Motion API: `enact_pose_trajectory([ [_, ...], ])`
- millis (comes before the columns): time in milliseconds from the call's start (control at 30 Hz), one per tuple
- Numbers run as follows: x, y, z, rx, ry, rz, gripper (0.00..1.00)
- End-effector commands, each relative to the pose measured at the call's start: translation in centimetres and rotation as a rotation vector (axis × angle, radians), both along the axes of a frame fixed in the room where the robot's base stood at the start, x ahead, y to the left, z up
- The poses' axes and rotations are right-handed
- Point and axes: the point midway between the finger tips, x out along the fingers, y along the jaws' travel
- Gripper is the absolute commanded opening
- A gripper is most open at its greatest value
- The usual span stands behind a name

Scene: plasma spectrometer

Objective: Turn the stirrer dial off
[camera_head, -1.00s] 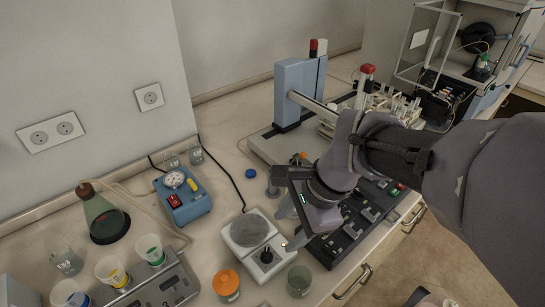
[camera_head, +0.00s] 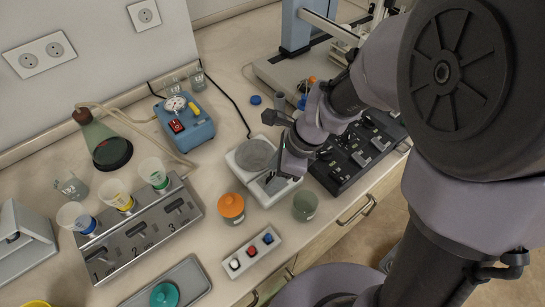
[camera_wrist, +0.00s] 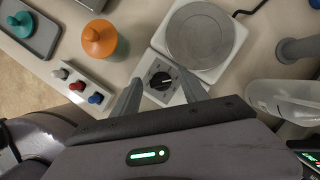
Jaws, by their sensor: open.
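The stirrer is a white plate device with a round grey top (camera_head: 256,153); it also shows in the wrist view (camera_wrist: 207,36). Its black dial (camera_wrist: 160,81) sits on the white front part, with a light pointer mark and small marks around it. My gripper (camera_wrist: 160,92) is open, with one finger to the left and one to the right of the dial in the wrist view. I cannot tell whether the fingers touch it. In the head view my gripper (camera_head: 276,180) is over the stirrer's front and hides most of the dial.
An orange-lidded jar (camera_head: 231,206) stands left of the stirrer, and a greenish glass beaker (camera_head: 305,205) right of it. A small block with white, red and blue knobs (camera_head: 251,252) lies in front. A black control panel (camera_head: 358,150) is to the right. A blue pump (camera_head: 184,118) stands behind.

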Motion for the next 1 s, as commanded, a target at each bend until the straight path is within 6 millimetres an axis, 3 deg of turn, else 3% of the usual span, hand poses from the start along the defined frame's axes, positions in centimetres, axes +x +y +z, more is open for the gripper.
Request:
enact_pose_trajectory([
  [267,0.02,0.07,-0.07,0.0,-0.001,0.001,0.5],
  [500,0.02,0.05,-0.05,0.0,-0.001,0.001,0.03],
  [533,0.02,0.05,-0.05,0.0,0.0,0.001,0.0],
  [1000,0.09,0.06,0.13,0.001,0.001,0.118,0.0],
])
